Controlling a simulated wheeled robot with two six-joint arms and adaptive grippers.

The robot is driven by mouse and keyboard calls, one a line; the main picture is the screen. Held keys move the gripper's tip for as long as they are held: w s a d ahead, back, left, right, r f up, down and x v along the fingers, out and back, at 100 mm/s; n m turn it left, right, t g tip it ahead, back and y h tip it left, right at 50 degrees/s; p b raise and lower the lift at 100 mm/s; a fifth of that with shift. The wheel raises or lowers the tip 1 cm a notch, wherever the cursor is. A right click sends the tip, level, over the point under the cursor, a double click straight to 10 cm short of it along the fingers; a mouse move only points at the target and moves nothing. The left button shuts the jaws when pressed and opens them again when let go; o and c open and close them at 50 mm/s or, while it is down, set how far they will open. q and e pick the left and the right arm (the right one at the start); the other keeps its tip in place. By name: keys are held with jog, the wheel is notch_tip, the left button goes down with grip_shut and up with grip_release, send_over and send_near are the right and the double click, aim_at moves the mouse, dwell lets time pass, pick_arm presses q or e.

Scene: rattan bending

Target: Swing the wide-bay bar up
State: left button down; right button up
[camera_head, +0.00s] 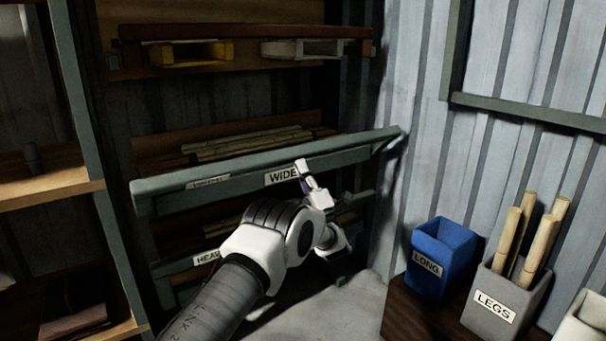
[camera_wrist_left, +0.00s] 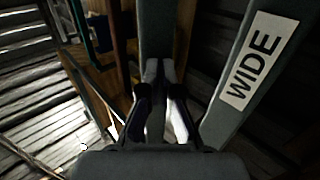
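The wide-bay bar (camera_head: 235,177) is a long grey-green bar with a "WIDE" label, across the front of the rack. It slants up to the right in the head view. Its label also shows on the bar in the left wrist view (camera_wrist_left: 252,62). My left gripper (camera_head: 304,170) is at the bar's front, just right of the label; whether it touches is unclear. In the left wrist view, the fingertips of my left gripper (camera_wrist_left: 160,68) are close together, with nothing clearly held. A grey beam (camera_wrist_left: 158,25) runs behind them. My right gripper is out of view.
A lower bar (camera_head: 190,264) with a partly hidden "HEAVY"-like label is below. Poles (camera_head: 250,143) lie on the rack behind. A blue "LONG" bin (camera_head: 440,258) and a grey "LEGS" bin (camera_head: 505,300) with sticks stand at right. Wooden shelves (camera_head: 50,190) are at left.

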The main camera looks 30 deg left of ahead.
aim_at(296, 151)
pick_arm(q)
jog(key=shift+a+r, duration=0.25)
jog(key=shift+r, duration=0.4)
jog(key=shift+w+a+r, duration=0.1)
jog(key=shift+x, duration=1.6)
jog(key=shift+r, duration=0.1)
